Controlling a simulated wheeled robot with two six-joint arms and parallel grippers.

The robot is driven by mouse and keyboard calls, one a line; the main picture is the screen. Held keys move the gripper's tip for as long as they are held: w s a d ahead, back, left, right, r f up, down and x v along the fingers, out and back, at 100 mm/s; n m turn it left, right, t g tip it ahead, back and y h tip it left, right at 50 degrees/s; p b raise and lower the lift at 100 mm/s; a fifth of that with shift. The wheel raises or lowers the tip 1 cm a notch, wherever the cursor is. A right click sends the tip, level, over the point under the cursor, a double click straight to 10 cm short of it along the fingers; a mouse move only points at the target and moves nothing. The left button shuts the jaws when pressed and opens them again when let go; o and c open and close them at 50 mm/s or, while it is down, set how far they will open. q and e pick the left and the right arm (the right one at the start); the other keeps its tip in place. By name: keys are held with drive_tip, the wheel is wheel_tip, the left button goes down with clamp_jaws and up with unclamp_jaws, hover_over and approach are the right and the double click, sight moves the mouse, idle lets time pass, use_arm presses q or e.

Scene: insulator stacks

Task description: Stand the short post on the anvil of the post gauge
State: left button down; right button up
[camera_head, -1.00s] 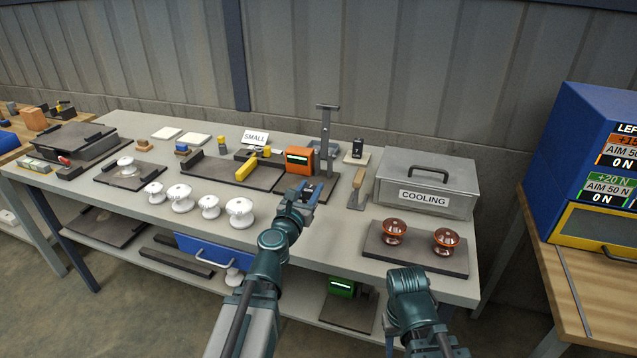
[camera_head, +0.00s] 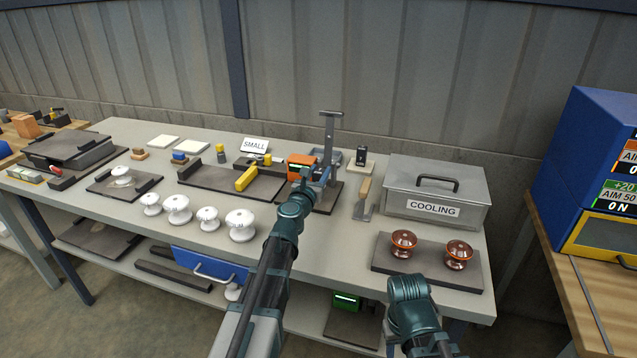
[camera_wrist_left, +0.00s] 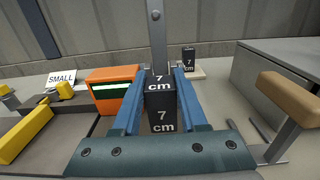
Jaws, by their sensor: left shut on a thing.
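My left gripper (camera_head: 308,176) is at the post gauge, in front of its upright stand (camera_head: 329,135) and beside its orange display box (camera_head: 301,160). In the left wrist view the gripper (camera_wrist_left: 160,75) is shut on a dark post (camera_wrist_left: 161,106) marked "7 cm", which looks upright between the blue fingers. The gauge's orange box (camera_wrist_left: 113,90) is to the left, and the stand (camera_wrist_left: 156,35) rises behind the post. The anvil is hidden behind the gripper and post, so I cannot tell whether they touch. My right gripper is out of view; only part of that arm shows.
Another dark post (camera_head: 361,152) stands on a pale pad right of the gauge. A wood-handled tool (camera_head: 363,197) and the COOLING box (camera_head: 433,190) are further right. The SMALL fixture (camera_head: 215,185) and several white insulators (camera_head: 240,224) are left.

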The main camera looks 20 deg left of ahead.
use_arm(q)
drive_tip(key=shift+f+b, duration=1.55)
drive_tip(key=shift+f, duration=0.2)
drive_tip(key=shift+f, duration=0.2)
drive_tip(key=shift+c, duration=2.2)
unclamp_jaws()
drive_tip(key=shift+r, duration=0.1)
drive_tip(key=shift+r, duration=0.15)
drive_tip(key=shift+s, duration=0.25)
drive_tip(key=s, duration=1.1)
drive_tip(key=shift+s+a, duration=0.25)
drive_tip(key=shift+s, duration=0.05)
